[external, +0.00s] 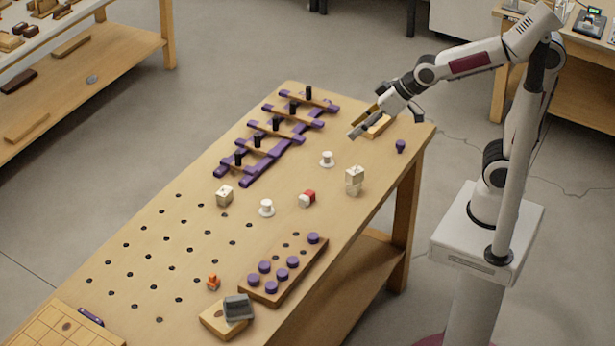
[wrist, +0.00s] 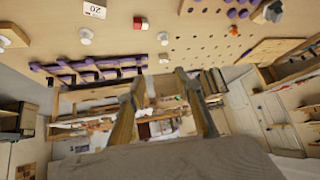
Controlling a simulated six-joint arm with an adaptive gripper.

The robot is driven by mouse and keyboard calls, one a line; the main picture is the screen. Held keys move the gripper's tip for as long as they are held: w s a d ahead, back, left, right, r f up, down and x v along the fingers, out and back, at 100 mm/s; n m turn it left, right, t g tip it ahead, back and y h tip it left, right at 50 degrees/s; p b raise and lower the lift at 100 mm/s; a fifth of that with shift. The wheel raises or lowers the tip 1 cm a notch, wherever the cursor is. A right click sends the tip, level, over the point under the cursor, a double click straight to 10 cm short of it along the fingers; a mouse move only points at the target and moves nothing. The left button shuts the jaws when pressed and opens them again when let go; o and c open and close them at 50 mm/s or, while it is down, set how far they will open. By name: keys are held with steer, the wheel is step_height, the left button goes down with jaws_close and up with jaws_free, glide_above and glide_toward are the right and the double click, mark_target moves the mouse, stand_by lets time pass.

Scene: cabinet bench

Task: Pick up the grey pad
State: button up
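The grey pad (external: 238,307) is a dark grey block lying on a small wooden base (external: 214,322) at the near end of the bench in the external view. In the wrist view it appears to be the grey shape (wrist: 272,12) at the top right. My gripper (external: 384,127) is at the far right end of the bench, well away from the pad. The wrist view shows its two fingers (wrist: 160,77) apart with nothing held between them.
A purple rack with black pegs (external: 275,135) stands at the far left of the bench. White knobs (external: 266,208), pale blocks (external: 354,181) and a red-and-white block (external: 307,198) stand mid-bench. A purple-peg board (external: 284,270) and an orange piece (external: 213,282) are near the pad.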

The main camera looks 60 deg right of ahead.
steer(key=w+a+f+n+t+y, duration=0.1)
steer(key=w+a+f, duration=0.15)
steer(key=a, duration=0.65)
steer(key=w+a+f+n+y, duration=0.15)
steer(key=w+a, duration=0.25)
steer(key=a, duration=0.4)
steer(key=w+a+f+n+t+y, duration=0.1)
steer(key=w+a+f, duration=0.2)
steer(key=a, duration=0.6)
steer(key=n+y, duration=0.3)
steer(key=y, duration=0.1)
glide_toward(240, 297)
steer(key=x, duration=0.3)
steer(key=shift+a+f+m+t, duration=0.15)
steer(key=shift+f+m+t, duration=0.1)
steer(key=shift+t, duration=0.15)
steer(key=shift+x, duration=1.25)
steer(key=shift+x, duration=2.6)
